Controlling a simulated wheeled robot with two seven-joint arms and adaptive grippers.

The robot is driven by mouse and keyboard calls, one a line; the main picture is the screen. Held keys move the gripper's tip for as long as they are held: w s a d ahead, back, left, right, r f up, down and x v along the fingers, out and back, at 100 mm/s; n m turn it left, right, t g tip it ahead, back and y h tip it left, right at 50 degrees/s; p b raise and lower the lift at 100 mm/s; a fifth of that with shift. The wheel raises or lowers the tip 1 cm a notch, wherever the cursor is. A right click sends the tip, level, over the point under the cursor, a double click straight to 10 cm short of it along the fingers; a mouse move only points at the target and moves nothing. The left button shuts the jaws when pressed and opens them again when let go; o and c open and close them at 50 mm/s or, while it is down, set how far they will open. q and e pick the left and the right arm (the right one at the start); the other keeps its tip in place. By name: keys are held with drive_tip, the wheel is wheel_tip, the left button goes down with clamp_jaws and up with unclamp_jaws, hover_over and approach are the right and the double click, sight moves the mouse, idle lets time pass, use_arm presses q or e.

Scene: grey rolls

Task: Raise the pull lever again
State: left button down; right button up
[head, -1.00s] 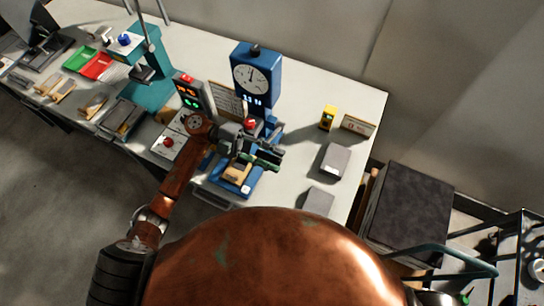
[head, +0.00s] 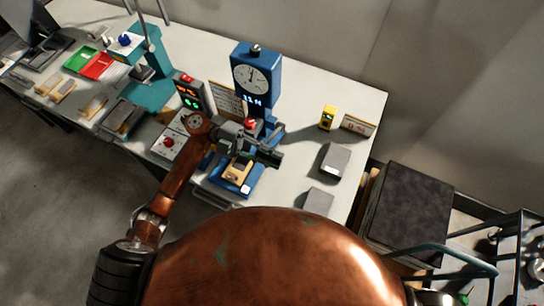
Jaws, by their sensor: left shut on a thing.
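The blue test stand (head: 256,75) has a round white dial and a lit display below it. It stands mid-table, with a blue base (head: 226,186) at its foot. A tan block with a dark part (head: 237,170) sits on that base. A red knob (head: 250,124) shows at the column. My left gripper (head: 268,153) is in front of the column, just above the block, shut on the pull lever's handle. The arm and fingers hide most of the lever, so its exact angle is unclear. My right gripper is not in view.
A control box (head: 188,97) with red and green lights and a panel with a red button (head: 168,143) stand left of the stand. Grey blocks (head: 334,161) (head: 319,201) and a yellow device (head: 328,117) lie to the right. A dark cabinet (head: 410,215) stands beyond the table's right edge.

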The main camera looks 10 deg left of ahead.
use_arm(q)
drive_tip(key=w+d+r+n+p, duration=0.2)
drive_tip(key=w+r+n+p, duration=0.3)
drive_tip(key=w+r+p, duration=0.1)
drive_tip(key=shift+w+r+n+p, duration=0.3)
drive_tip(key=shift+r+p, duration=0.2)
drive_tip(key=shift+p, duration=0.3)
drive_tip(key=shift+s, duration=0.1)
drive_tip(key=c, duration=1.8)
unclamp_jaws()
drive_tip(key=shift+f, duration=0.1)
drive_tip(key=v, duration=1.2)
